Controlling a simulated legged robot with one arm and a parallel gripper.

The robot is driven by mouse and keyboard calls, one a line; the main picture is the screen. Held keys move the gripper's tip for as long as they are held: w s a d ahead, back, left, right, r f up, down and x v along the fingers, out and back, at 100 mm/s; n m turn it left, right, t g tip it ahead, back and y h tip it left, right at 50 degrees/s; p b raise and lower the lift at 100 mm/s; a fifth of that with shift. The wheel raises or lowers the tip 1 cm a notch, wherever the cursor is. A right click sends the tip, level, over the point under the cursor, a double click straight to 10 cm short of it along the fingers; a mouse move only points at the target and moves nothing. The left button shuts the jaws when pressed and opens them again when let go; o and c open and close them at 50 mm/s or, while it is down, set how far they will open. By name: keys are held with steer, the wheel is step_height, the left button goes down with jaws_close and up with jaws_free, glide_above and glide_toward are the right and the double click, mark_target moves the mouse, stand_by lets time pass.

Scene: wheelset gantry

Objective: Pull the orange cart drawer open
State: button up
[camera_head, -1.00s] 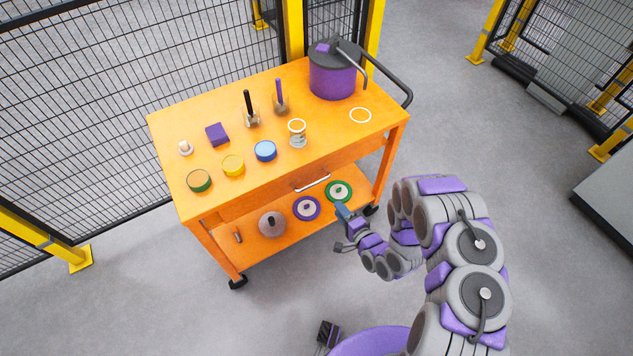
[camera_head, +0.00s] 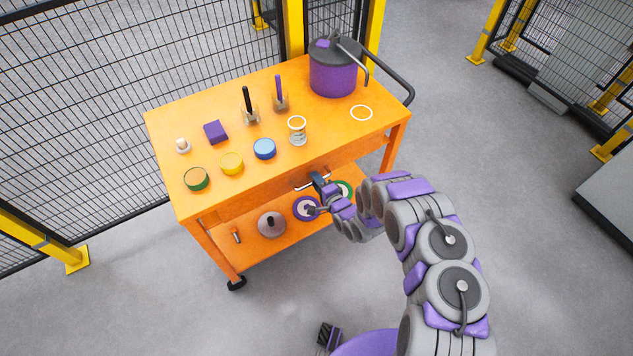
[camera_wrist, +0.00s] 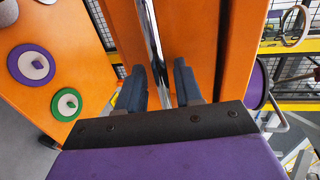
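The orange cart (camera_head: 260,181) stands in front of me, and its drawer (camera_head: 254,192) sits under the top and looks shut. A metal bar handle (camera_head: 310,181) is on the drawer front; it also shows in the wrist view (camera_wrist: 154,50). My gripper (camera_head: 318,177) is at the handle. In the wrist view my gripper (camera_wrist: 158,84) has its two dark fingers apart, one on each side of the handle bar. Gaps show between the bar and the fingers, so it does not grip the bar. Part of the handle is hidden by my gripper in the head view.
The cart top holds a purple pot (camera_head: 333,75), a blue round tin (camera_head: 264,149), a yellow tin (camera_head: 231,163) and other small items. The lower shelf holds purple-rimmed (camera_head: 305,208) and green-rimmed discs. Clear floor (camera_head: 150,300) lies in front; mesh fencing (camera_head: 80,90) stands behind.

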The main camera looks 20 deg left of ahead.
steer(key=shift+w+a, duration=0.15)
steer(key=shift+a, duration=0.05)
steer(key=shift+c, duration=0.4)
jaws_close()
